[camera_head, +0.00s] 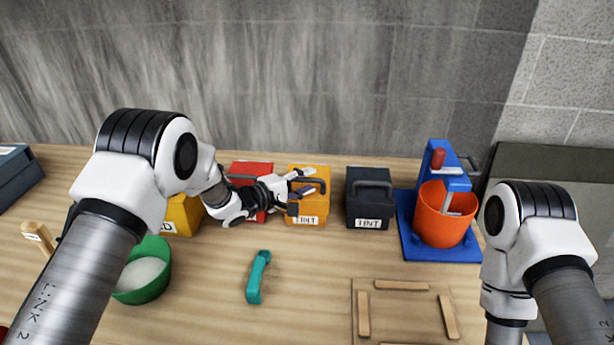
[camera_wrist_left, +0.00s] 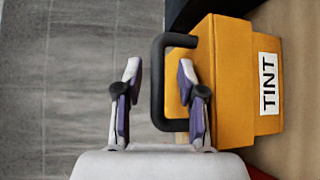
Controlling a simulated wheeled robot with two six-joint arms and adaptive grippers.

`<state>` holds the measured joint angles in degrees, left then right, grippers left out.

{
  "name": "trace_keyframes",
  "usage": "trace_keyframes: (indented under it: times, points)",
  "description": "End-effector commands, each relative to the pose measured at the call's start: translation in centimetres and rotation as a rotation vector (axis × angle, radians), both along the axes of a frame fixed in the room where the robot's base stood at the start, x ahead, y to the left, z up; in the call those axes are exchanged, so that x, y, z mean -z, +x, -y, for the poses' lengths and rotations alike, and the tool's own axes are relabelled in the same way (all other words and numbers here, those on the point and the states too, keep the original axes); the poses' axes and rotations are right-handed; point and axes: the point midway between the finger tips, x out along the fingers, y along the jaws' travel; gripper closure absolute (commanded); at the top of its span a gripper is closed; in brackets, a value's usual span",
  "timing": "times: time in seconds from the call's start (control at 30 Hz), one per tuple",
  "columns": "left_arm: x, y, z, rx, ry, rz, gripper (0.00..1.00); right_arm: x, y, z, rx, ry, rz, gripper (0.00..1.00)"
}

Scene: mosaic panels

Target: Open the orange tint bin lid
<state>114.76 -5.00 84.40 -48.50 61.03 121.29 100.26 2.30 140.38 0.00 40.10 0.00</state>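The orange tint bin (camera_head: 316,209) stands at the back of the table with a TINT label on its front. In the left wrist view, the bin (camera_wrist_left: 228,80) is at the right, and its lid looks shut. Its dark handle (camera_wrist_left: 157,95) sticks out from the lid. My left gripper (camera_head: 302,181) is at the handle. In the left wrist view, the left gripper (camera_wrist_left: 158,68) is open, with the handle bar between its fingers and a gap on each side. My right arm is at the right edge; its gripper is not visible.
A dark TINT bin (camera_head: 369,211) stands just right of the orange one. A red bin (camera_head: 250,169) and a yellow bin (camera_head: 184,217) are to the left. A blue stand with an orange bucket (camera_head: 440,225) is further right. A teal handle-shaped piece (camera_head: 257,278) lies in front.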

Motion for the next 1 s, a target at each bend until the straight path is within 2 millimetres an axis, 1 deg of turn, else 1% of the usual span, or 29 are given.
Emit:
trace_keyframes:
  times: [0.1,0.27,0.3,0.4,0.77,1.0]
  points:
    - [0.1,0.4,0.4,0.0,-0.001,0.001,0.61,-0.1,0.0,0.0,0.0,0.0,0.0,0.6]
    - [0.1,0.4,0.4,0.0,-0.001,0.001,0.61,-0.1,0.0,0.0,0.0,0.0,0.0,0.6]
    - [0.1,0.4,0.4,0.0,-0.001,0.001,0.68,-0.1,0.0,0.0,0.0,0.0,0.0,0.6]
    - [0.1,0.4,0.4,0.0,-0.001,0.001,1.0,-0.1,0.0,0.0,0.0,0.0,0.0,0.6]
    - [-0.2,0.5,0.4,-0.002,-0.001,0.001,1.0,-0.3,0.0,0.0,0.0,0.0,0.0,0.6]
    - [-1.7,1.0,0.4,-0.003,-0.001,0.002,1.0,-1.6,0.0,0.0,0.0,0.0,0.0,0.6]
